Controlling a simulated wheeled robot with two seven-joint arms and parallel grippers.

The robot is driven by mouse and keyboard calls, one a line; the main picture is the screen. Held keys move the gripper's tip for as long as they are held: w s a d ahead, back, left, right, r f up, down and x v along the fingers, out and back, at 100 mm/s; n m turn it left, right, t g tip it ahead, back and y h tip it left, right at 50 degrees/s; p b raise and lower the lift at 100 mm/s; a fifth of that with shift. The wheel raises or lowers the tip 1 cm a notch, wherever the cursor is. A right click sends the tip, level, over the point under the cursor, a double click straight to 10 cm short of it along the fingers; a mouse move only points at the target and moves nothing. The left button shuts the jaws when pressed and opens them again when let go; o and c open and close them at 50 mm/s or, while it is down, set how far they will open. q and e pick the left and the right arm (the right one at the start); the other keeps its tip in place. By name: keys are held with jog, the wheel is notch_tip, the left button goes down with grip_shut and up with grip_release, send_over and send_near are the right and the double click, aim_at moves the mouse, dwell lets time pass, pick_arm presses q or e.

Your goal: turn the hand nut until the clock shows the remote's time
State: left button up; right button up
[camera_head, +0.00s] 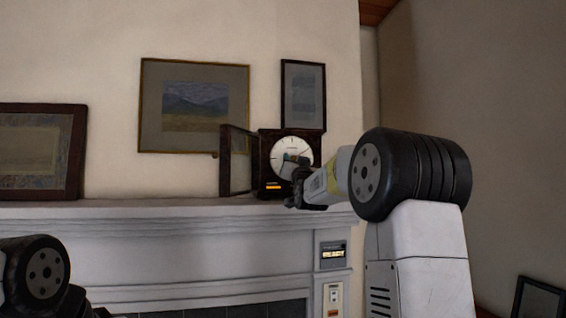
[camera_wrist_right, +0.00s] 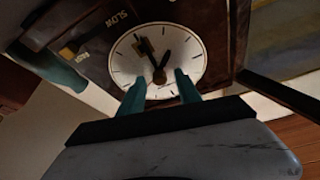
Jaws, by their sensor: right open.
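A dark wooden clock (camera_head: 268,146) with a white dial stands on the mantel, its glass door (camera_head: 237,160) swung open to the left. In the right wrist view the dial (camera_wrist_right: 190,55) shows tilted, with two dark hands meeting at a centre hub (camera_wrist_right: 159,76), where the nut is too small to make out. My right gripper (camera_wrist_right: 158,84) is open, its two teal fingertips on either side of the hub, close to the dial; contact cannot be told. In the head view my right gripper (camera_head: 297,161) covers part of the dial. My left gripper is out of view.
A small device with a lit display (camera_head: 333,254) is on the fireplace's right side, above a white panel (camera_head: 333,298); the digits are unreadable. Framed pictures (camera_head: 193,106) hang behind. The open door stands beside the dial.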

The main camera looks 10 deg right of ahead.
grip_shut()
jog(key=shift+m+h, duration=0.4)
jog(key=shift+m, duration=0.3)
grip_release()
